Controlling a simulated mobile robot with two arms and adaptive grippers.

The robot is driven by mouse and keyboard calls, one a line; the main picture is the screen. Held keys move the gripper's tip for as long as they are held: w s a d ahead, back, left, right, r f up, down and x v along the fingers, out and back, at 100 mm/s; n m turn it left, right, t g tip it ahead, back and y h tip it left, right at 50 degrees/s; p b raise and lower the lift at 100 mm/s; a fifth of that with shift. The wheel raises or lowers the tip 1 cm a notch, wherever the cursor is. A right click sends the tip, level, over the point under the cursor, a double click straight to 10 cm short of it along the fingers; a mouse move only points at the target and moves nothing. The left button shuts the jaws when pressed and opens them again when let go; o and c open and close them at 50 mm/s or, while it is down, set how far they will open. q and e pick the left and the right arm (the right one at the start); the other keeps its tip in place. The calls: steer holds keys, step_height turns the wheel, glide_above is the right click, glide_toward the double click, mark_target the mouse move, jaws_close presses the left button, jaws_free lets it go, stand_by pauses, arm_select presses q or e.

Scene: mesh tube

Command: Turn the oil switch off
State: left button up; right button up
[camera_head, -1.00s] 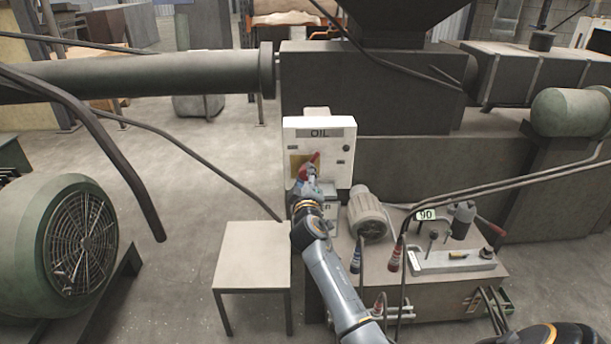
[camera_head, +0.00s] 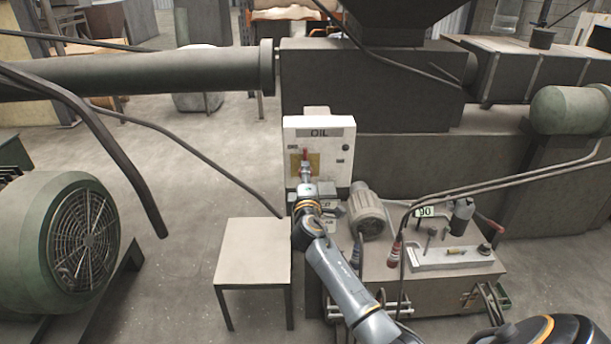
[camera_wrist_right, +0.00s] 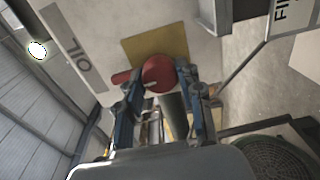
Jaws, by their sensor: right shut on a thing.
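The white control box (camera_head: 335,170) labelled OIL stands at the middle of the head view; its panel (camera_wrist_right: 82,35) fills the upper left of the wrist view. The red oil switch (camera_head: 304,154) sits on a yellow plate (camera_head: 314,160) on its front. In the wrist view the switch's round red knob (camera_wrist_right: 158,73) lies between my right fingers, and a red lever end sticks out to the left. My right gripper (camera_wrist_right: 159,84) is shut on the switch; it also shows in the head view (camera_head: 305,172), where it partly hides the switch. My left gripper is not in view.
A small table (camera_head: 252,250) stands left of my right arm. A motor (camera_head: 365,208) and a hydraulic unit with hoses and levers (camera_head: 455,258) stand to the right. A large green motor with a fan grille (camera_head: 60,240) is at the left.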

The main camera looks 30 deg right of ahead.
steer(key=shift+r, duration=0.1)
stand_by(0.3)
steer(key=o, duration=1.2)
steer(key=shift+c, duration=0.2)
steer(key=v, duration=1.2)
steer(key=shift+d, duration=0.1)
